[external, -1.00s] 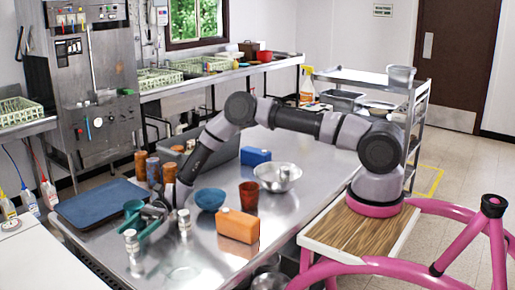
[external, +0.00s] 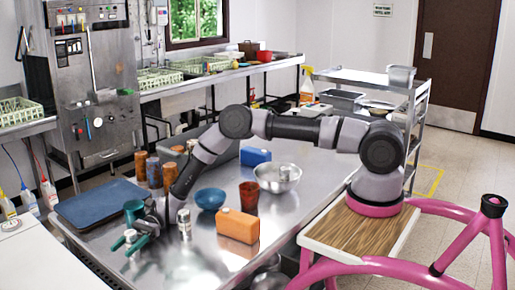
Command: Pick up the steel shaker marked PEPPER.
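Two small steel shakers stand on the steel table. One shaker (external: 131,235) is near the table's front left edge. The other shaker (external: 184,224) stands to its right, just beside my wrist. Any marking on them is too small to read, so I cannot tell which says PEPPER. My gripper (external: 129,244), with teal fingers, is low at the left shaker, one finger on each side of it. The fingers look apart; I cannot tell whether they touch it. The near finger hides the shaker's lower part.
A blue bowl (external: 210,198), a brown-red cup (external: 249,194) and an orange box (external: 238,226) are to the right. Orange and dark canisters (external: 154,172) stand behind.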

